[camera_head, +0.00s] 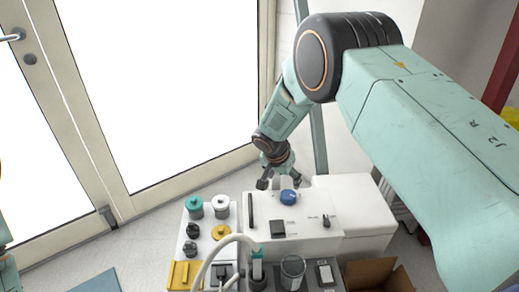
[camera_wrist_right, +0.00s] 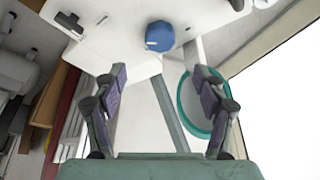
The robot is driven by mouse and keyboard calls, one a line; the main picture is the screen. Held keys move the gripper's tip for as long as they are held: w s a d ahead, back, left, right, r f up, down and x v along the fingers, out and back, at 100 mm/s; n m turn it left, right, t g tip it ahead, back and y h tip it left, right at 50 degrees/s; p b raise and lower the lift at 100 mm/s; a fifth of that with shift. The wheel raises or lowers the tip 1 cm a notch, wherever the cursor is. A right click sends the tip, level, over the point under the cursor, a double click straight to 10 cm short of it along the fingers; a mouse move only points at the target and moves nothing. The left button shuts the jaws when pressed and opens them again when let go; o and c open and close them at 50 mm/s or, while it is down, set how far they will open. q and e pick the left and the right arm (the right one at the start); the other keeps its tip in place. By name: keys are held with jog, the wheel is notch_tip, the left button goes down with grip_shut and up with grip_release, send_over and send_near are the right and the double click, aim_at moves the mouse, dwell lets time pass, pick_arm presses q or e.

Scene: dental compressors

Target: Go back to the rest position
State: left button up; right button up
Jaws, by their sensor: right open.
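My right gripper (camera_head: 279,183) is open and empty, at the back edge of the white control unit (camera_head: 305,240), just behind the blue knob (camera_head: 289,197). In the right wrist view its two dark fingers (camera_wrist_right: 158,72) are spread wide. The blue knob (camera_wrist_right: 160,36) shows beyond the fingertips, roughly midway between them, and nothing is between the finger pads. My right arm reaches in from the right, bent at the elbow.
A white tray (camera_head: 207,236) with teal, white, yellow and dark fittings stands left of the unit. A pale hose (camera_head: 222,246) arches in front, near a clear glass (camera_head: 292,270). An open cardboard box (camera_head: 378,275) is at lower right.

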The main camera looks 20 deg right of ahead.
jog(key=shift+s, duration=0.1)
jog(key=s+a+f+n+g+y, duration=0.2)
jog(key=s+a+f+n, duration=0.1)
jog(key=s+f, duration=0.75)
jog(key=s+a+r+n+y, duration=0.1)
jog(key=s+n, duration=0.5)
jog(key=s, duration=2.6)
jog(key=shift+s+n+g, duration=0.3)
jog(key=shift+g, duration=0.1)
jog(key=shift+o, duration=0.3)
jog(key=shift+a, duration=0.1)
